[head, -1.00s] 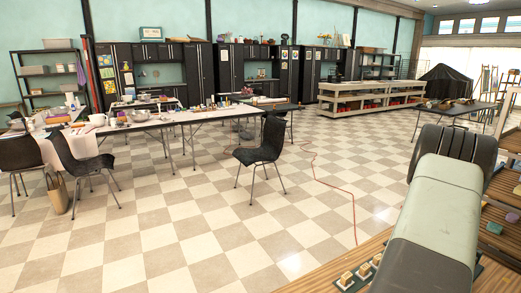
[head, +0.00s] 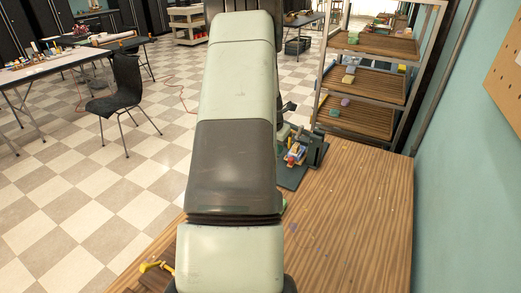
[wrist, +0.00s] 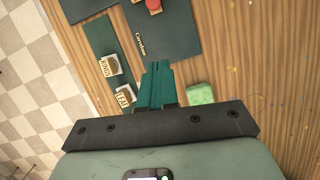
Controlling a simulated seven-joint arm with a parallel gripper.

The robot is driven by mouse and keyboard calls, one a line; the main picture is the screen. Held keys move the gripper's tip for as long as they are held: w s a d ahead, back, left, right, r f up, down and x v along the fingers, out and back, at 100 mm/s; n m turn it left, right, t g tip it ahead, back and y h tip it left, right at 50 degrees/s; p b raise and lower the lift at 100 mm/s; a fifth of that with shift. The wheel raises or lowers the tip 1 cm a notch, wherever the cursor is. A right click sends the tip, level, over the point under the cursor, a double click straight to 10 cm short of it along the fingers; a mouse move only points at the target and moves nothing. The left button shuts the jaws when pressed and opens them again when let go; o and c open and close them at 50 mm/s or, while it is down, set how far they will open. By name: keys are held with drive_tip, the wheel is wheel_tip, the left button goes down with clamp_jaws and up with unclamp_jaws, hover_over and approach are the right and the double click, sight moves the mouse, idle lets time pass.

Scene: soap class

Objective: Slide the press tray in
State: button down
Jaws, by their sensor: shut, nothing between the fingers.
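My gripper (wrist: 157,70) is shut and empty in the wrist view, its teal fingers together over the wooden bench top. A dark green board (wrist: 178,42) with pale lettering lies just beyond the fingertips. A red-topped part (wrist: 153,6) shows at its far end, cut by the frame edge. In the head view, a dark green press-like device (head: 312,150) with a small colourful item (head: 295,154) stands at the bench's far edge, partly hidden by my arm. I cannot tell which part is the press tray. My gripper is hidden behind my arm in the head view.
A green block (wrist: 200,93) lies right of the fingers. Left of them, a dark strip (wrist: 99,39) carries labelled stamp blocks (wrist: 110,66). The bench (head: 350,215) is mostly clear on the right. A shelf rack (head: 363,85) stands behind it, a teal wall at right.

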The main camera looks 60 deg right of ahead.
drive_tip(key=x, duration=1)
drive_tip(key=shift+f, duration=0.1)
drive_tip(key=shift+s+d, duration=0.2)
drive_tip(key=shift+d, duration=0.95)
drive_tip(key=shift+s+d, duration=0.1)
drive_tip(key=shift+d, duration=0.65)
